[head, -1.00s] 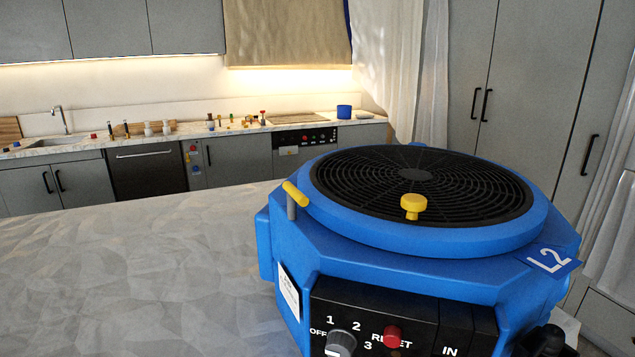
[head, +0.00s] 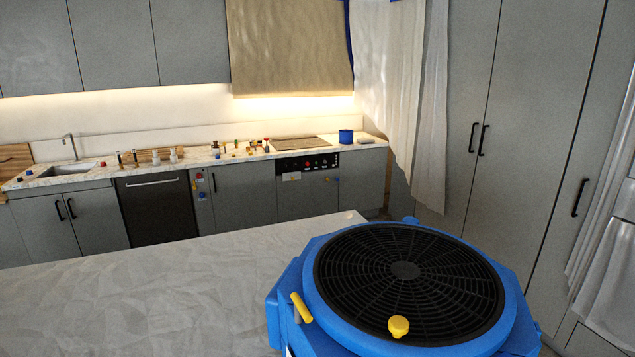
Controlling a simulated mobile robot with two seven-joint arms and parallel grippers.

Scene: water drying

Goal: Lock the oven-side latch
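A blue blower (head: 292,270) with a round black grille (head: 405,270) stands at the lower right, cut off by the bottom edge. A short yellow lever (head: 301,307) sticks up at its left side, tilted. A yellow knob (head: 398,326) sits at the front of the grille rim. The oven (head: 308,163), with a black control strip and red knobs, is in the far counter. I cannot tell which yellow part is the oven-side latch, or whether it is locked. Neither of my grippers is in view.
A pale, crumpled-looking surface (head: 150,300) fills the lower left and is clear. Behind it, a counter holds a sink (head: 68,169), small bottles and a blue pot (head: 346,136). Tall grey cabinets (head: 525,130) and white curtains (head: 425,110) stand at the right.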

